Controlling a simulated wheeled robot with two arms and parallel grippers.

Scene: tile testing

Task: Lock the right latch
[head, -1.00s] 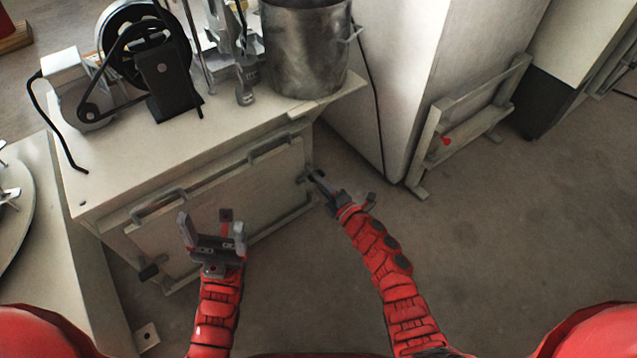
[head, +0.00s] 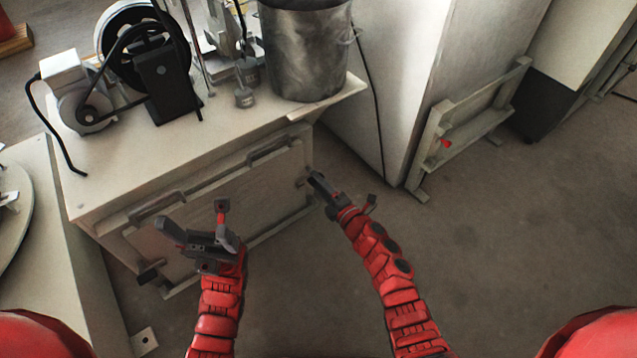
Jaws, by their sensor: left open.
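The light cabinet front panel (head: 215,212) stands below the worktop. The right latch (head: 301,182) is a small piece at the panel's right edge, partly hidden by my right gripper. Its exact position is too small to tell. My right gripper (head: 318,181) is just right of the latch, with its fingers pointing up and left towards it. I cannot tell whether it touches the latch or how far its jaws are apart. The left latch (head: 148,275) shows dark at the lower left.
The panel has two handles, a left one (head: 157,207) and a right one (head: 273,149). The worktop (head: 175,150) carries a belt machine (head: 140,50) and a metal pot (head: 305,50). A white cabinet (head: 395,75) stands right of it. The floor (head: 480,260) at right is clear.

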